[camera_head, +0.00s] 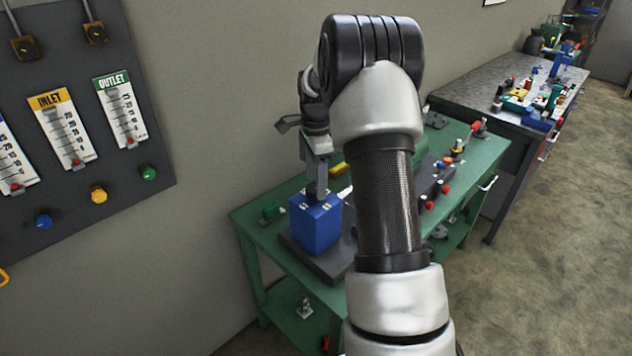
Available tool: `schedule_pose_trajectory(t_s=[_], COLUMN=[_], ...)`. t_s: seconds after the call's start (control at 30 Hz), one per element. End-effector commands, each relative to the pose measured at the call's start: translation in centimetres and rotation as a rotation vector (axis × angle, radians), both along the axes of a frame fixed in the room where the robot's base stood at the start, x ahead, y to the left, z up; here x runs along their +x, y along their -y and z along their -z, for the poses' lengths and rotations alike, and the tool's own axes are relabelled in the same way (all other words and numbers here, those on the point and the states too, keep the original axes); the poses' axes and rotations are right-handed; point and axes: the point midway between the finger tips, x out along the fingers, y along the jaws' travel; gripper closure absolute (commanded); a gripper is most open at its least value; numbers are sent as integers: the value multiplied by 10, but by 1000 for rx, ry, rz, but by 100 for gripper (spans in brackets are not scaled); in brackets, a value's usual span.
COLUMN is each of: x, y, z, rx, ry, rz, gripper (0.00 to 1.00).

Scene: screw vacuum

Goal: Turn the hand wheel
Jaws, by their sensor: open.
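My arm crosses the middle of the view, and its end reaches down over the green workbench (270,240). My gripper (317,180) is partly hidden behind my arm and small in the picture. It points down, just above or at the top of a blue block-shaped unit (315,225). The gripper is open, but its fingertips are hard to make out, and I cannot tell whether they touch anything. The blue unit stands upright on a dark base plate (330,262) on the bench. I cannot make out a hand wheel clearly; my gripper and arm cover part of that area.
A dark wall panel (110,190) with INLET and OUTLET gauges and coloured knobs is at the left. Parts with red knobs (430,205) stand on the bench right of my arm. A second, dark-topped bench (470,95) stands behind. Floor is clear at the right.

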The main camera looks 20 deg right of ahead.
Motion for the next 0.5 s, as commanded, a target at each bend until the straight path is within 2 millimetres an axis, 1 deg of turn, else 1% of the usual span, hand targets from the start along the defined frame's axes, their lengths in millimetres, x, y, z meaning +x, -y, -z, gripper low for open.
schedule_pose_trajectory(t_s=[0.13, 0.4, 0.43, 0.5], x=[0, 0, 0, 0], y=[0, 0, 0, 0], z=[9, 11, 11, 11], rx=[0, -1, -1, -1], ry=[1, 1, 1, 1], rz=[0, 0, 0, 0], gripper=[40, 40, 42, 54])
